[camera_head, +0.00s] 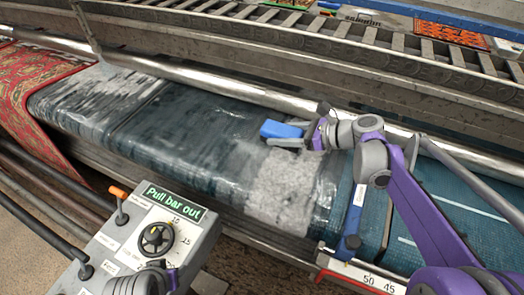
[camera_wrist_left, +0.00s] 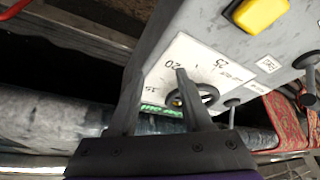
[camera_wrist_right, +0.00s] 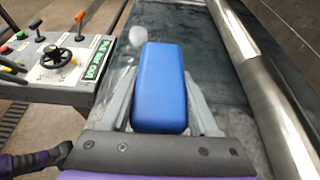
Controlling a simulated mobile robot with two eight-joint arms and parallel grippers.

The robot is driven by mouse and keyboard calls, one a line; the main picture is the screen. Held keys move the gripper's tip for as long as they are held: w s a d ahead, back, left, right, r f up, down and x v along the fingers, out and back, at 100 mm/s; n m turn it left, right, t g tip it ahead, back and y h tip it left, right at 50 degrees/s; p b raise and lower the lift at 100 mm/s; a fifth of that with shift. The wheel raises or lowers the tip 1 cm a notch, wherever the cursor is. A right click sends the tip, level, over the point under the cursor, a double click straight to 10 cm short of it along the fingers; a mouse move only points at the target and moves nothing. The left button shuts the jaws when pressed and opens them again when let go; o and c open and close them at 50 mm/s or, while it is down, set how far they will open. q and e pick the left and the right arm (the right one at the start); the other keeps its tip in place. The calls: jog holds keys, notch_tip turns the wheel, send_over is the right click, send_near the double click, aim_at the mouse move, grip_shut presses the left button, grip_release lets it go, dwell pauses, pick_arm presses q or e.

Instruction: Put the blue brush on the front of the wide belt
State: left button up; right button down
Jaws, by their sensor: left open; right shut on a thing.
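The blue brush (camera_head: 280,129) is a block held in my right gripper (camera_head: 300,141), over the wide belt (camera_head: 185,120) close to its far side. The right wrist view shows the brush (camera_wrist_right: 160,85) between the two fingers. I cannot tell whether its underside touches the belt. The belt is dark teal and wet, with a pale foamy patch (camera_head: 283,185) just nearer than the brush. My left gripper (camera_wrist_left: 155,80) is open in front of the control panel, its fingers on either side of the panel's label near the dial.
The control box (camera_head: 130,250) with a black dial (camera_head: 156,238), levers and a green "Pull bar out" sign stands at the front left. A metal roller (camera_head: 220,85) runs behind the belt. A blue bar (camera_head: 352,222) lies across the belt at right. A red rug (camera_head: 35,85) hangs at far left.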

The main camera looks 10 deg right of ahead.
aim_at(278, 164)
pick_arm(q)
jog(key=shift+w+a, duration=0.1)
jog(key=shift+a, duration=0.05)
pick_arm(e)
jog(key=shift+w+a+f, duration=0.1)
pick_arm(q)
jog(key=shift+f+b, duration=0.6)
jog(key=shift+f, duration=0.05)
pick_arm(e)
notch_tip(278, 164, down, 10)
jog(key=shift+r, duration=0.1)
pick_arm(q)
jog(key=shift+f, duration=0.1)
pick_arm(e)
jog(key=shift+c, duration=0.6)
grip_release()
pick_arm(q)
jog(key=shift+r, duration=0.2)
pick_arm(e)
jog(key=shift+r, duration=0.1)
pick_arm(q)
jog(key=shift+r, duration=0.1)
pick_arm(e)
jog(key=v, duration=1.2)
